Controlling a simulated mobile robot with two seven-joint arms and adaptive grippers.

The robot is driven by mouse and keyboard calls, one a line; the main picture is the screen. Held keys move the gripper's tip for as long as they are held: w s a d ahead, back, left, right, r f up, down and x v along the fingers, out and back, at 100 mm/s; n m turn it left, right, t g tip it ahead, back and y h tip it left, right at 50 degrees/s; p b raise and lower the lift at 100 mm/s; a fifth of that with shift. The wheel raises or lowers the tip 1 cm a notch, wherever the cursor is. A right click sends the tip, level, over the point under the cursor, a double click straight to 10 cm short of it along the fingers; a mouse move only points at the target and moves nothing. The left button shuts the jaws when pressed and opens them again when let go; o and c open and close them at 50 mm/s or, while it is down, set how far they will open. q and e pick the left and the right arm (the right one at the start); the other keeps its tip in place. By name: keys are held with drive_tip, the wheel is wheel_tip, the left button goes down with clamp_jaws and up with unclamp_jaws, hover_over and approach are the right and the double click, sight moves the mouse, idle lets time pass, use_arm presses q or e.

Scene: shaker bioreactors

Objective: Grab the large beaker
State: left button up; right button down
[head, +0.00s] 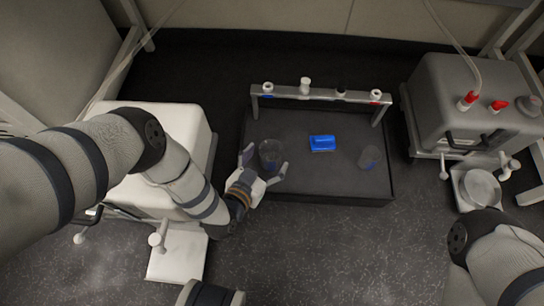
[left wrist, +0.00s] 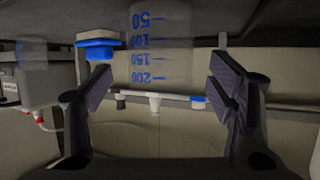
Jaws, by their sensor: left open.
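The large beaker (head: 270,154) is clear glass and stands at the left front of the dark tray. In the left wrist view the beaker (left wrist: 160,45) shows blue graduation marks and sits between the fingers, upside down in that picture. My left gripper (head: 264,165) is open around the beaker, one finger to each side; in the left wrist view its fingers (left wrist: 160,85) stand apart with gaps to the glass. A smaller clear beaker (head: 370,158) stands at the right of the tray. My right arm shows at the lower right, but its gripper is out of view.
A grey rack bar (head: 320,93) with several caps spans the tray's back. A white machine (head: 155,150) stands left; a grey machine (head: 470,100) with red knobs stands right.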

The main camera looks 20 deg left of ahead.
sight(276, 147)
use_arm(q)
drive_tip(key=b+x, duration=0.1)
drive_tip(key=x, duration=0.2)
drive_tip(key=shift+w+f, duration=0.1)
drive_tip(key=shift+f, duration=0.1)
drive_tip(key=shift+w, duration=0.3)
drive_tip(key=shift+r, duration=0.1)
drive_tip(key=c, duration=1.2)
drive_tip(key=shift+c, duration=0.2)
